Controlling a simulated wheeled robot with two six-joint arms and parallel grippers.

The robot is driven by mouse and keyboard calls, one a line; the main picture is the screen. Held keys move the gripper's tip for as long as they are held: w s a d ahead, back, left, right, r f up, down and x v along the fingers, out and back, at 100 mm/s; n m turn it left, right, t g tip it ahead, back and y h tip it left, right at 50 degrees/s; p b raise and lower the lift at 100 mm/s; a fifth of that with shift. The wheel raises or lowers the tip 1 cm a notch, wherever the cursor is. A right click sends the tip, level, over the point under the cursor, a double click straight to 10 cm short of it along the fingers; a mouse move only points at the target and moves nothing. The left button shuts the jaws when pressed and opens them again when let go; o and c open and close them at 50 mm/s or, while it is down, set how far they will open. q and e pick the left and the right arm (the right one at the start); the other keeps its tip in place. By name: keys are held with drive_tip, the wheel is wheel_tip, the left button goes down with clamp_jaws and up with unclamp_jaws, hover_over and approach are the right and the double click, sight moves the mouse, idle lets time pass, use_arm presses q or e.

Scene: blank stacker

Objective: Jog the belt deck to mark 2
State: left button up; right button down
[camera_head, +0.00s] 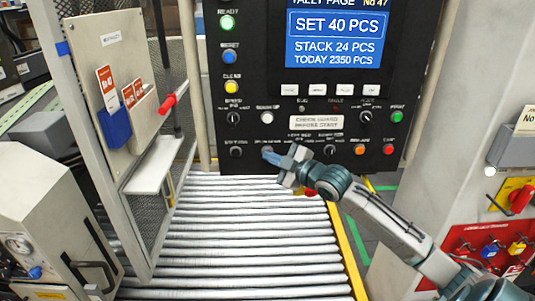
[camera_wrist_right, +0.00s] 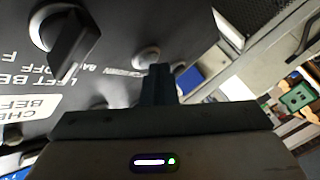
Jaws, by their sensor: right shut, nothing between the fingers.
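The black control panel (camera_head: 300,110) stands at the back with a lit screen, coloured buttons and black knobs. My right gripper (camera_head: 268,151) is shut and empty at the panel's lower row. Its closed fingers (camera_wrist_right: 157,85) point at the panel face in the wrist view. A pale round control (camera_wrist_right: 147,57) sits just beyond the fingertips; I cannot tell whether they touch. A black knob (camera_wrist_right: 72,42) stands to the left of them. The label under it is only partly readable. No "mark 2" is legible. My left gripper is not in view.
A roller bed (camera_head: 240,230) with a yellow side rail (camera_head: 345,250) runs below the panel. A mesh guard door with a red handle (camera_head: 167,103) stands at left. A red lockout board (camera_head: 490,248) is at right. Grey machine housings flank both sides.

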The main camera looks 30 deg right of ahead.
idle(0.5)
drive_tip(key=shift+s+a+p, duration=0.4)
drive_tip(key=shift+s+p, duration=0.3)
drive_tip(key=s+a+p, duration=0.1)
drive_tip(key=s+p, duration=0.1)
drive_tip(key=p, duration=0.1)
drive_tip(key=s+a+p, duration=0.1)
drive_tip(key=s, duration=0.1)
drive_tip(key=shift+s+a+p, duration=0.1)
drive_tip(key=shift+a+p, duration=0.2)
drive_tip(key=shift+a, duration=0.05)
